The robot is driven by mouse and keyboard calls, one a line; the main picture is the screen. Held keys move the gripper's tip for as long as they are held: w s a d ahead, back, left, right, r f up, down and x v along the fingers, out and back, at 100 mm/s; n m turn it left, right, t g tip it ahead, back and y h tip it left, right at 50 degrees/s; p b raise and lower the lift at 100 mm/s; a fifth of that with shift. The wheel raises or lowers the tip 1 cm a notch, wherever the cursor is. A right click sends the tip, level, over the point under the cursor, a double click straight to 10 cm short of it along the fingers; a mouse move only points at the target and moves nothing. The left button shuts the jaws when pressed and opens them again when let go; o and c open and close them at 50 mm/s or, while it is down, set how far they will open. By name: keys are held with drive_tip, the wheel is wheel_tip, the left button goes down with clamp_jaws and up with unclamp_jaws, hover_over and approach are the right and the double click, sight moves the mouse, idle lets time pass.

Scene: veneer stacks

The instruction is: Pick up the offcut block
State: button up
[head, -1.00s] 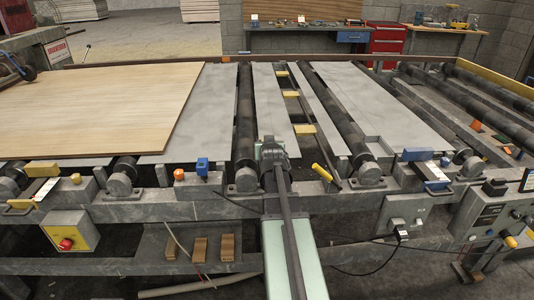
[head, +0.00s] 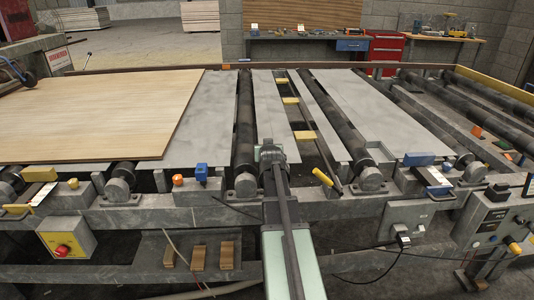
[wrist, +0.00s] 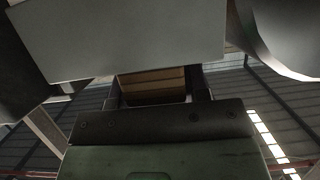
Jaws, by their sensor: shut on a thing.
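In the wrist view, my gripper (wrist: 158,77) has its two dark fingers on either side of a brown wooden block with layered stripes, the offcut block (wrist: 153,91). The jaws are shut on it. A pale grey panel in front hides the fingertips and the block's far end. In the head view, my arm reaches out over the front rail of the roller frame. The gripper and the held block cannot be made out there.
In the wrist view, a grey panel (wrist: 125,40) and a rounded grey part (wrist: 280,35) are close to the gripper. In the head view, dark rollers (head: 245,120) and grey strips (head: 275,110) flank the arm. A wood sheet (head: 95,110) lies left. Wooden pieces (head: 198,258) sit on the lower shelf.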

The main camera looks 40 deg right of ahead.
wheel_tip(320, 180, up, 20)
drive_tip(key=p, duration=2)
